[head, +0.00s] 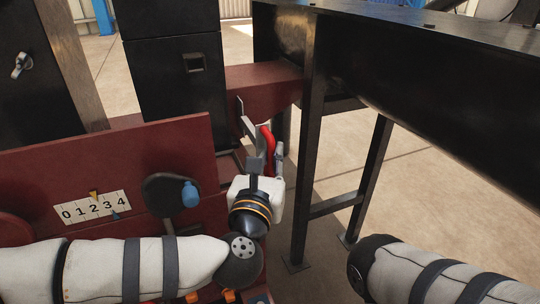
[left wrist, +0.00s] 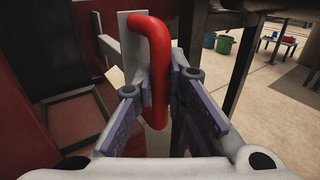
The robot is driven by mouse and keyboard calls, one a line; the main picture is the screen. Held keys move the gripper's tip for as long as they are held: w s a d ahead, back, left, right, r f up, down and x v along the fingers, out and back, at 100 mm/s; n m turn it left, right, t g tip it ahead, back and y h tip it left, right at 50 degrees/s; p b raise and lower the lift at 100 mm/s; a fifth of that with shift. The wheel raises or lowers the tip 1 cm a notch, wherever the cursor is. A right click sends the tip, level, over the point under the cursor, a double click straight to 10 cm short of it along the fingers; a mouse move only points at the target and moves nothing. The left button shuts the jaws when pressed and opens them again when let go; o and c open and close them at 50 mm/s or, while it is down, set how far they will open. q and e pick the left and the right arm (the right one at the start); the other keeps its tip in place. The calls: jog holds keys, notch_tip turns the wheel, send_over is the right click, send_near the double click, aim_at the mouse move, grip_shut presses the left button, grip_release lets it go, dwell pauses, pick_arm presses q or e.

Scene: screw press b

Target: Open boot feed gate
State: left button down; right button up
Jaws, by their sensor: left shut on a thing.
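The gate's red handle (head: 267,146) stands upright on a grey metal plate (head: 247,125) at the side of the dark red boot. In the left wrist view the red handle (left wrist: 155,55) is a bent bar, and the plate (left wrist: 132,60) shows behind it. My left gripper (head: 269,160) is at the handle, and its fingers (left wrist: 157,105) are shut on the handle's lower part from both sides. The handle's lowest end shows between the fingers. The right arm reaches in at the lower right of the head view, but its gripper is not visible.
A dark red panel (head: 110,165) carries a 0 to 4 scale (head: 95,207) and a dark knob with a blue grip (head: 190,194). A black trough (head: 430,80) on legs (head: 308,150) stands close to the right of the handle.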

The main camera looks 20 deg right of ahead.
pick_arm(q)
jog(key=s+p, duration=0.2)
jog(key=s, duration=0.6)
jog(key=shift+s+d, duration=0.15)
jog(key=c, duration=1.6)
grip_release()
jog(key=v, duration=1.2)
